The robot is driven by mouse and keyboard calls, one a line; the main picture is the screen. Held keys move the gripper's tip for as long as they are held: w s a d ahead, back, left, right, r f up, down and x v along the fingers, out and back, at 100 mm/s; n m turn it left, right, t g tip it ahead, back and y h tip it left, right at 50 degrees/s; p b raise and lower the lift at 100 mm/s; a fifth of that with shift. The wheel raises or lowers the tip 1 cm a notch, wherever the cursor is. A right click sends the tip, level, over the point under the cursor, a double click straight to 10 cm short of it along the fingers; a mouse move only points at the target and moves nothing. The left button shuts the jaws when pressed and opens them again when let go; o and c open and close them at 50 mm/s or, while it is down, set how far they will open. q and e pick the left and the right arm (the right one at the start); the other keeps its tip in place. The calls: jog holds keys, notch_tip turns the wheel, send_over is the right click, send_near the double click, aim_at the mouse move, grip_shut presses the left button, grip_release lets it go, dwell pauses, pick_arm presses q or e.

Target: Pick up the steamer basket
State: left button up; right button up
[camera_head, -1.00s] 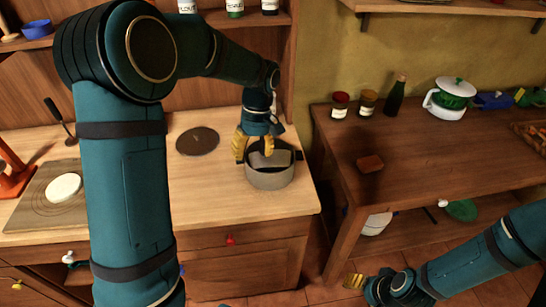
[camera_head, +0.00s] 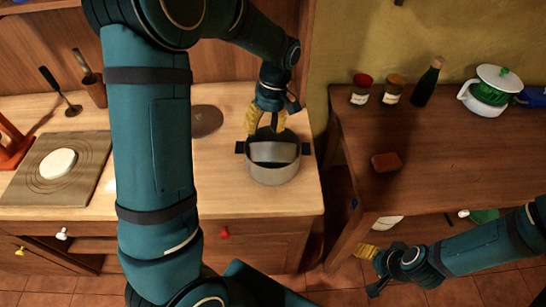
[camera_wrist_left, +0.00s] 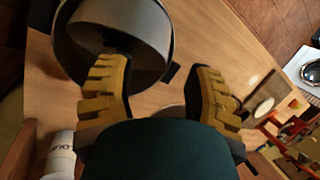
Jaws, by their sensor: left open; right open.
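A round grey vessel (camera_head: 272,175) with two dark side handles stands on the left wooden counter. A lighter grey curved part (camera_head: 273,151) shows inside it; I cannot tell whether this is a separate steamer basket or the vessel's inner wall. The vessel also shows at the upper left of the left wrist view (camera_wrist_left: 158,78). My left gripper (camera_head: 266,124) is open at the vessel's back rim, its yellow fingers apart. In the left wrist view (camera_wrist_left: 160,72), one finger overlaps the vessel and the other is over bare counter. My right gripper (camera_head: 371,270) is open, low over the floor.
A dark round disc (camera_head: 206,120) lies left of the vessel. A board (camera_head: 92,160) with a white round item (camera_head: 58,163) is farther left. The right counter (camera_head: 440,165) holds jars, a bottle, a brown block (camera_head: 386,162) and a white-green pot (camera_head: 490,92). A gap separates the counters.

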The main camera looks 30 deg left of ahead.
aim_at(259, 145)
pick_arm(q)
jog(key=shift+b+x, duration=0.35)
jog(key=shift+x, duration=2.8)
